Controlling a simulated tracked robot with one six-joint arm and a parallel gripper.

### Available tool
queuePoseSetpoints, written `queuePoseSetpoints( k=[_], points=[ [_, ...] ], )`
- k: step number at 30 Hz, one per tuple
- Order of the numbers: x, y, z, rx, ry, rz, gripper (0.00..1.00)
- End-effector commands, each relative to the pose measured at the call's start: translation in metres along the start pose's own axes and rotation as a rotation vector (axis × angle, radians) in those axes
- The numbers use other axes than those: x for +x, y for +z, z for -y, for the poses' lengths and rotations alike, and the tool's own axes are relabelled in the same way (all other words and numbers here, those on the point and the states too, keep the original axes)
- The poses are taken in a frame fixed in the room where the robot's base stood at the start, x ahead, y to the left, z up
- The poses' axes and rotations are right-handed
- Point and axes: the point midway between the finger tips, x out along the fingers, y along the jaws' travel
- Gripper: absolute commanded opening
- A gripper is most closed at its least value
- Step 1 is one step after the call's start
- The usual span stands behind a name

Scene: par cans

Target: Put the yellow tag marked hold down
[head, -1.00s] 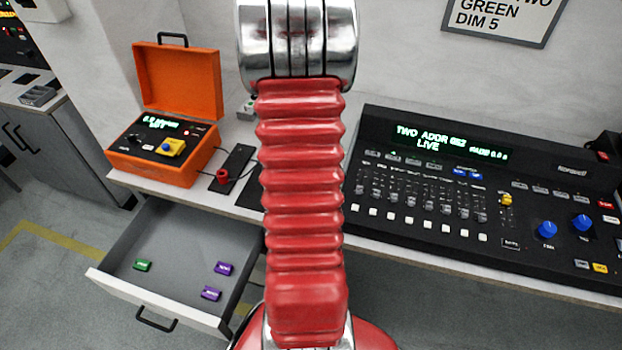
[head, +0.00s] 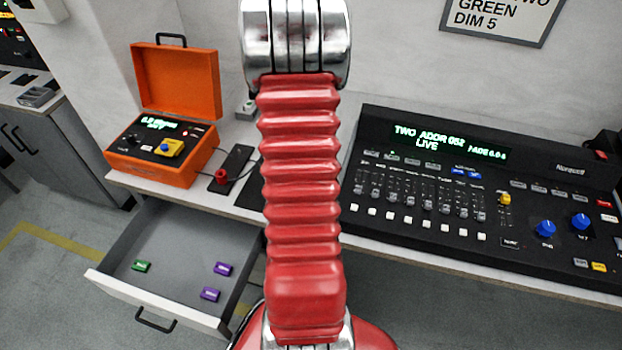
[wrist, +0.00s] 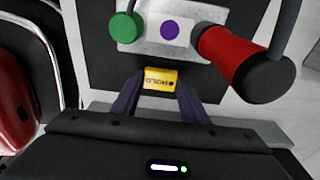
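In the wrist view the yellow tag (wrist: 160,79), with dark lettering that reads HOLD, sits between the two dark fingertips of my gripper (wrist: 160,82). The fingers touch or nearly touch its two sides, and it looks gripped. Just beyond it is a grey metal plate (wrist: 150,46) with a purple disc (wrist: 170,30). I cannot tell whether the tag touches a surface below. In the head view my red arm hides the gripper and the tag.
A green knob (wrist: 125,27) and a red cylinder (wrist: 235,52) flank the plate. An orange case (head: 175,90) stands left on the bench. An open drawer (head: 165,310) holds green and purple tags. A black lighting console (head: 370,235) fills the right.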

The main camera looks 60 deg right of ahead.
Motion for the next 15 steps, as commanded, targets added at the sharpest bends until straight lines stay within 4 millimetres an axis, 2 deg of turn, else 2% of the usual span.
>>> queuePoseSetpoints(
  k=[8, 15],
  points=[
    [-0.0003, 0.0002, -0.0001, -0.001, 0.0, 0.0, 0.58],
    [-0.0008, 0.0003, -0.0001, -0.001, 0.0, 0.0, 0.58]
  ],
)
